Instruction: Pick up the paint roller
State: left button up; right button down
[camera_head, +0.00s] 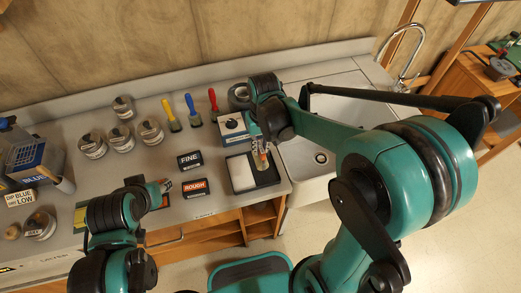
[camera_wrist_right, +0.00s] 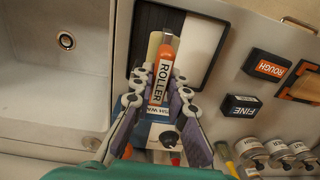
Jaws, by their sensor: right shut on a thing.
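The paint roller (camera_wrist_right: 163,72) has an orange handle labelled ROLLER. In the right wrist view its handle lies between the two fingers of my right gripper (camera_wrist_right: 160,92), which is shut on it. In the head view the roller's orange handle (camera_head: 263,162) shows just below my right gripper (camera_head: 262,147), over the black tray (camera_head: 269,178) with a pale inside. The tray also shows in the right wrist view (camera_wrist_right: 222,50). I cannot tell whether the roller touches the tray. My left gripper (camera_head: 165,187) is over the bench's front; its finger opening is unclear.
The sink (camera_head: 330,125) lies right of the tray. Black boxes marked FINE (camera_head: 189,161) and ROUGH (camera_head: 194,188) stand left of it. Behind are a blue box (camera_head: 232,127), brushes (camera_head: 192,112) and several tins (camera_head: 93,145). A blue-grey container (camera_head: 35,160) stands far left.

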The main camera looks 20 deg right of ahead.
pick_arm(q)
notch_tip(320, 180, up, 3)
jog(key=p, duration=0.3)
jog(key=shift+r, duration=0.15)
pick_arm(e)
jog(key=s+d+r, duration=0.1)
jog(key=s+r, duration=0.5)
jog(key=s, duration=0.5)
jog(key=shift+s+r, duration=0.3)
jog(key=shift+r, duration=0.05)
jog(key=c, duration=2)
grip_release()
jog(key=shift+c, duration=0.2)
grip_shut()
